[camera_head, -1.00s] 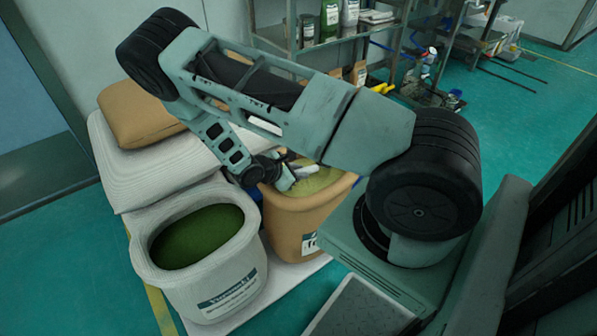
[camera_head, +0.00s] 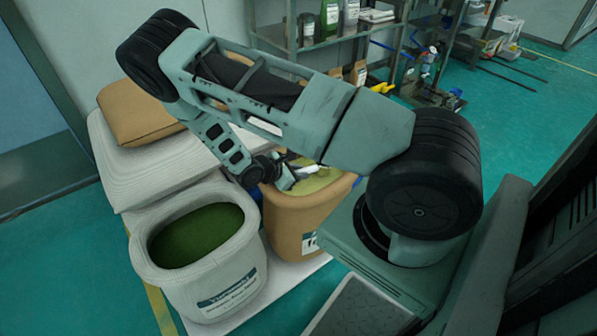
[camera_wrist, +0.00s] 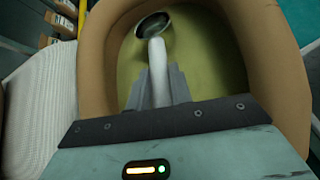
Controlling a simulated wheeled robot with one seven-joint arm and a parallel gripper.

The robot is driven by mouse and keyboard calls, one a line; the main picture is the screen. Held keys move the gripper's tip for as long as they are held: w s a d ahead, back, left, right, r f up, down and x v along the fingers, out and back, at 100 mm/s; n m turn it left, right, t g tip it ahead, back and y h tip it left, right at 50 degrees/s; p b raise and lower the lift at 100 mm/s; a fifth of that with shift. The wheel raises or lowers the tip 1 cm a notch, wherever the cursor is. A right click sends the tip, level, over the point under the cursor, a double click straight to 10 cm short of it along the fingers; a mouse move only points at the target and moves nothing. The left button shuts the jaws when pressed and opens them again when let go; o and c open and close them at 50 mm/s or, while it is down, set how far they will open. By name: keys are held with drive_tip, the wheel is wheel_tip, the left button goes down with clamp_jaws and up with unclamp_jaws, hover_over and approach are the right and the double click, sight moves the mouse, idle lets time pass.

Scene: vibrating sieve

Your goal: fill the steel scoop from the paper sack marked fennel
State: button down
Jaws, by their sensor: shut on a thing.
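The brown paper sack (camera_head: 290,222) stands open at the centre, with yellow-green contents (camera_wrist: 205,65) inside. Its label (camera_head: 311,242) is mostly hidden by my arm. My gripper (camera_wrist: 158,88) is shut on the pale handle (camera_wrist: 158,60) of the scoop and is at the sack's mouth. The scoop's steel bowl (camera_wrist: 153,24) shows at the top of the wrist view, near the far inner wall of the sack. Its inside looks dark. I cannot tell whether the bowl touches the contents or holds any.
An open white sack (camera_head: 240,272) with dark green contents stands to the left. Behind it are stacked white sacks (camera_head: 150,170) with a closed brown sack (camera_head: 140,112) on top. Shelves (camera_head: 290,45) with bottles stand behind. Green floor (camera_head: 500,120) is clear at right.

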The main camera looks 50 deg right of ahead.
sight(305, 169)
drive_tip(key=shift+f, duration=0.35)
idle(0.3)
drive_tip(key=shift+s+d, duration=0.15)
drive_tip(key=shift+d, duration=0.25)
drive_tip(key=shift+s+d, duration=0.1)
drive_tip(key=shift+d, duration=0.25)
drive_tip(key=shift+s+d, duration=0.1)
drive_tip(key=shift+d, duration=0.25)
drive_tip(key=shift+s+d, duration=0.2)
drive_tip(key=shift+d, duration=0.35)
drive_tip(key=shift+w+a, duration=0.1)
drive_tip(key=shift+a, duration=0.1)
drive_tip(key=shift+w+a, duration=0.2)
drive_tip(key=shift+a, duration=0.5)
drive_tip(key=shift+w+a+p, duration=0.15)
drive_tip(key=shift+a+p, duration=0.2)
drive_tip(key=shift+a, duration=0.2)
